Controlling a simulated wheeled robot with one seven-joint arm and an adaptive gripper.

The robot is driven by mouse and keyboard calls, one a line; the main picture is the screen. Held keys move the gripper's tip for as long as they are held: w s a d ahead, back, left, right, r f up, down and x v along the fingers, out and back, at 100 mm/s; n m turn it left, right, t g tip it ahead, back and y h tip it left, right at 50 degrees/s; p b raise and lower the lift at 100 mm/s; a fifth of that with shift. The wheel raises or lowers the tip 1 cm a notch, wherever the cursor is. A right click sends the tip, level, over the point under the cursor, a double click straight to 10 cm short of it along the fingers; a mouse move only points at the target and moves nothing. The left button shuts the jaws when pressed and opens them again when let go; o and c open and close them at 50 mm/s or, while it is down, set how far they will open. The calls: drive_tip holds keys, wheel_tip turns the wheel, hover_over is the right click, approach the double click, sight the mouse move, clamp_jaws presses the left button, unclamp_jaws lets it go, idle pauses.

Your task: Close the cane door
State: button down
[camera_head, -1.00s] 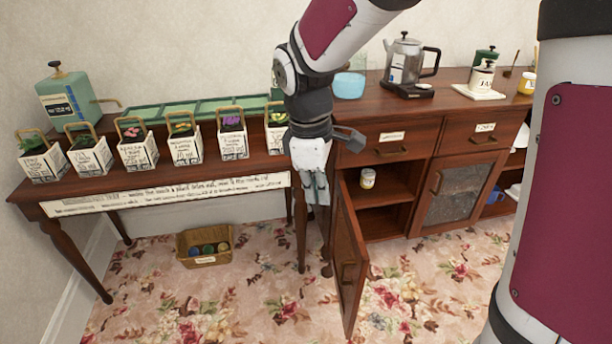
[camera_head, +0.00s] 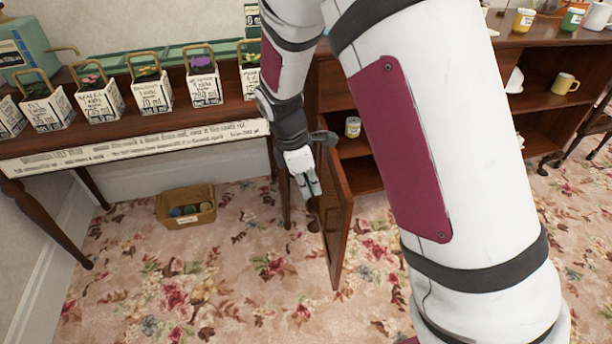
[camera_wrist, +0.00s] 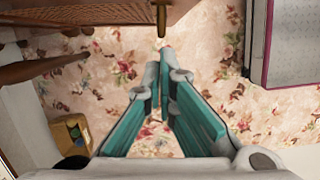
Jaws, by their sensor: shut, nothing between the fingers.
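The open brown cabinet door (camera_head: 338,225) stands out from the cabinet front, seen nearly edge-on in the head view. The cabinet's interior shows behind it. My gripper (camera_head: 312,192) is shut and empty, pointing down on the left side of the door, close to its upper part. Whether it touches the door cannot be told. In the wrist view my shut fingers (camera_wrist: 164,62) point over the carpet, and a brown wooden panel (camera_wrist: 90,14), apparently the door, lies at the top.
A table (camera_head: 200,143) with several potted plants stands left of the door, with a basket (camera_head: 186,207) on the floor below. A small jar (camera_head: 353,127) sits on a cabinet shelf. My arm hides much of the cabinet. Flowered carpet (camera_head: 240,285) is clear in front.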

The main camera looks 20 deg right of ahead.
drive_tip(key=shift+s+d+f+b, duration=0.1)
drive_tip(key=shift+d+f+b, duration=0.15)
drive_tip(key=shift+d, duration=0.45)
drive_tip(key=shift+s+d+f+b, duration=0.1)
drive_tip(key=shift+d+f+b, duration=0.2)
drive_tip(key=shift+d, duration=0.45)
drive_tip(key=shift+s+d+f+b, duration=0.1)
drive_tip(key=shift+d+f+b, duration=0.15)
drive_tip(key=shift+d, duration=0.45)
drive_tip(key=shift+d, duration=0.15)
